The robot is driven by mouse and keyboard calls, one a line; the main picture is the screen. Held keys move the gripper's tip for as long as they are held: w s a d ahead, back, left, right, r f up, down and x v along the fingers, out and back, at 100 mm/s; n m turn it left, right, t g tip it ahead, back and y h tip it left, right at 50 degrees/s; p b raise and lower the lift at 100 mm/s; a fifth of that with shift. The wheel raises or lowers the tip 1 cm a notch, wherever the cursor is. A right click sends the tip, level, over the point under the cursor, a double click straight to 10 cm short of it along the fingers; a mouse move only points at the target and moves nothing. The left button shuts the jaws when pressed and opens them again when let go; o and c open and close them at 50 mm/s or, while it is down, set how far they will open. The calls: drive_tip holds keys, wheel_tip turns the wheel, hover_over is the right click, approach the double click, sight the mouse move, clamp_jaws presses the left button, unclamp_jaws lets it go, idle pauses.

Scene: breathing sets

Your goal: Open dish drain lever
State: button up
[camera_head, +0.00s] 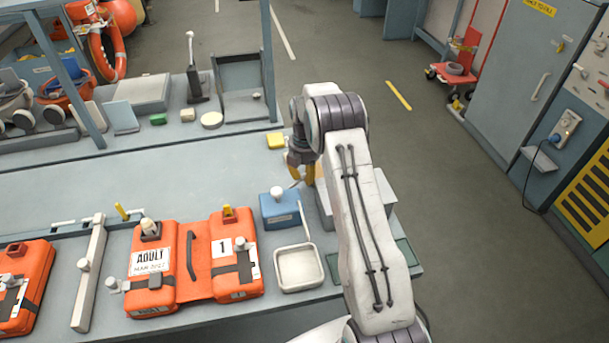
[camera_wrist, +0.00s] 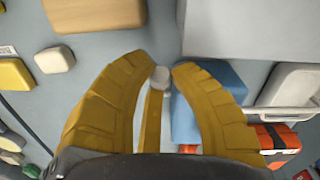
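A white square dish (camera_head: 299,268) sits near the table's front edge, with a thin pale lever (camera_head: 304,221) rising at its far side. The dish is partly visible at the right in the wrist view (camera_wrist: 290,85). My gripper (camera_head: 302,178) is just above the table, beyond the dish and beside a blue box (camera_head: 281,212). In the wrist view, my gripper's yellow curved fingers have tips close together, and a small whitish knob (camera_wrist: 160,77) on a yellow stem (camera_wrist: 151,120) shows between them. I cannot tell whether the fingers touch the knob, or whether it belongs to the dish.
An orange life jacket (camera_head: 232,262) lies left of the dish. A pale box (camera_head: 325,208) stands by my gripper, partly hidden by my arm. A yellow block (camera_head: 276,141) lies behind. The table (camera_head: 60,192) is clear at the left middle.

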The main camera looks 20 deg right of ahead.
clamp_jaws()
drive_tip(key=shift+f+b, duration=0.2)
drive_tip(key=shift+b, duration=0.6)
drive_tip(key=shift+a+b, duration=0.1)
drive_tip(key=shift+b, duration=0.85)
drive_tip(key=shift+a+r, duration=0.1)
drive_tip(key=shift+r, duration=0.25)
drive_tip(key=shift+o, duration=2.2)
unclamp_jaws()
drive_tip(key=shift+a, duration=0.15)
drive_tip(key=shift+o, duration=1.1)
drive_tip(key=shift+r, duration=0.15)
